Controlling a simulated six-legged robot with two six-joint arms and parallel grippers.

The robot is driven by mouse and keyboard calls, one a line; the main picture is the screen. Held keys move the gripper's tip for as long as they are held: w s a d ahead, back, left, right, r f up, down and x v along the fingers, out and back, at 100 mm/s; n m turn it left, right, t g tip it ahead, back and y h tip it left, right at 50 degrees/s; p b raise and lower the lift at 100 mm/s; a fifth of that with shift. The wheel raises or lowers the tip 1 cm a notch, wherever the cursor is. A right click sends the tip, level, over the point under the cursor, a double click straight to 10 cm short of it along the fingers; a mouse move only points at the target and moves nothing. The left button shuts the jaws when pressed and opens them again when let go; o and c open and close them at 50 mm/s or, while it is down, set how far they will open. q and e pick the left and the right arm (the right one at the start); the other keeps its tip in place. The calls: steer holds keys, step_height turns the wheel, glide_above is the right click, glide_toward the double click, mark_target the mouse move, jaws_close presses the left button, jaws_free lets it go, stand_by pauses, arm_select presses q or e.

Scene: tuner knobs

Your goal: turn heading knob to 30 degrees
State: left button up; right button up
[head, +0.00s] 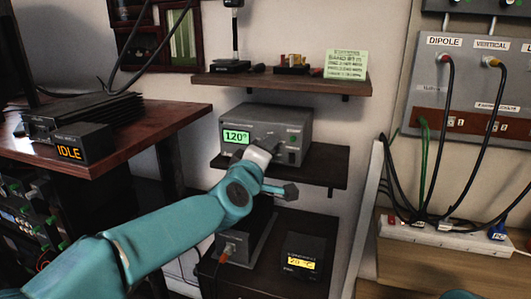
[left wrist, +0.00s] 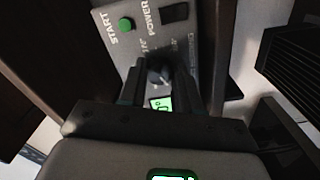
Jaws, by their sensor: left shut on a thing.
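The grey controller box (head: 290,126) stands on the middle wall shelf. Its green display (head: 236,136) reads 120°. My left gripper (head: 266,152) is at the box's front and hides the knob in the head view. In the left wrist view, the dark heading knob (left wrist: 158,74) sits between the two fingers of my left gripper (left wrist: 160,84), which is shut on it. Part of the lit green display (left wrist: 160,103) shows below the knob, the rest covered by the gripper. My right gripper is not in view.
A green START button (left wrist: 125,25) and a POWER switch (left wrist: 174,12) sit close to the fingers. An upper shelf (head: 280,82) is above the box. A small box with a yellow display (head: 302,262) stands below. Cables hang at the right.

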arm_select(q)
steer(key=o, duration=1.1)
steer(key=shift+c, duration=0.2)
steer(key=b+v, duration=0.1)
steer(key=v, duration=1.5)
steer(key=shift+s, duration=0.15)
